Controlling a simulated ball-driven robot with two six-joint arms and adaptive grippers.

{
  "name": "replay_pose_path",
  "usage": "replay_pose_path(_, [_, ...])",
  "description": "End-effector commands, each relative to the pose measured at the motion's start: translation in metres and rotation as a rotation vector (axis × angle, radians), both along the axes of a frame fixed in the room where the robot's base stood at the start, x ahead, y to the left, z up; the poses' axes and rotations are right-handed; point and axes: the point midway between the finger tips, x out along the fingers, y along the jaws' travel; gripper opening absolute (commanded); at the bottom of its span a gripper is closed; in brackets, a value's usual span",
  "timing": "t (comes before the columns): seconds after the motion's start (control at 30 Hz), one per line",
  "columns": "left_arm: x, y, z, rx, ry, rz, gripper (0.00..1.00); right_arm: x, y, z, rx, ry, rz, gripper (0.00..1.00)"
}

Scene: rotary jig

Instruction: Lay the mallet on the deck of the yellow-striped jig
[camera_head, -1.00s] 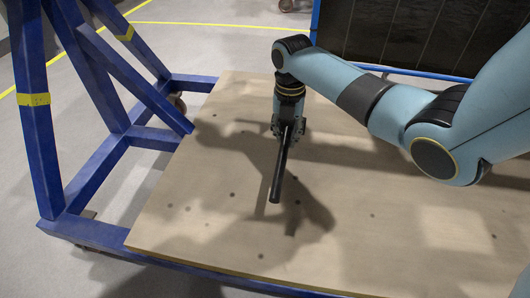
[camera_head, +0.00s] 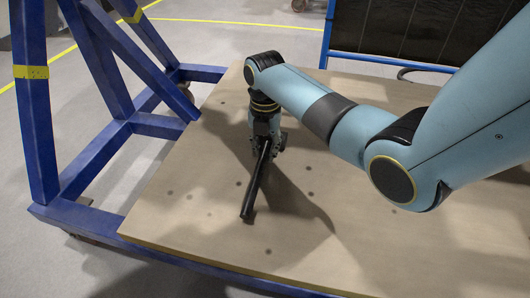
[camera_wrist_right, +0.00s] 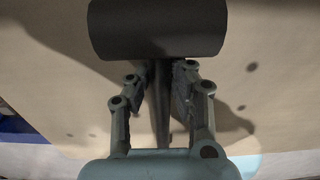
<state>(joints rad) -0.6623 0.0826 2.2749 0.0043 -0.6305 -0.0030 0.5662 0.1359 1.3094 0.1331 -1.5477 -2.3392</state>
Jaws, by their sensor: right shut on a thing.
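The mallet is dark. Its handle (camera_head: 256,187) slants from my right gripper (camera_head: 268,145) down toward the viewer, low over the jig's pale wooden deck (camera_head: 200,235). I cannot tell whether the handle end touches the deck. In the right wrist view, a broad dark cylinder, the mallet head (camera_wrist_right: 158,28), lies beyond the fingers. My right gripper (camera_wrist_right: 160,82) is shut on the handle there. The mallet head is not clear in the head view. The jig has blue posts with yellow stripes (camera_head: 31,72). My left gripper is not in view.
The jig's blue slanted braces (camera_head: 125,60) rise at the deck's left edge. A dark panel with a blue frame (camera_head: 400,62) stands behind the deck. The deck is bare around the mallet, with several small dark holes.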

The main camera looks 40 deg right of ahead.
Motion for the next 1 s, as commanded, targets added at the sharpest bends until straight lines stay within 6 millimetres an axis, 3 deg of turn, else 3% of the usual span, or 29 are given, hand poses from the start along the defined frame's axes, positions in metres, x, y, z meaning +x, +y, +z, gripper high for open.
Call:
replay_pose_path(0.47, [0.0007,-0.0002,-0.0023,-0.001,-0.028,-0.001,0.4,0.0011,-0.0003,-0.004,0.0,-0.003,0.0,0.0])
replay_pose_path(0.5, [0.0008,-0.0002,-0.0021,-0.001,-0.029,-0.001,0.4,0.0006,-0.0002,-0.004,-0.001,-0.002,0.0,0.24])
replay_pose_path(0.63, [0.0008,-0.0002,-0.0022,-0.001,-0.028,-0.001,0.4,0.0005,-0.0002,-0.004,0.0,-0.001,0.0,0.41])
replay_pose_path(1.0, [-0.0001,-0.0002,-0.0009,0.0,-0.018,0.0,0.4,0.0006,-0.0002,0.0007,0.0,-0.003,0.0,0.42])
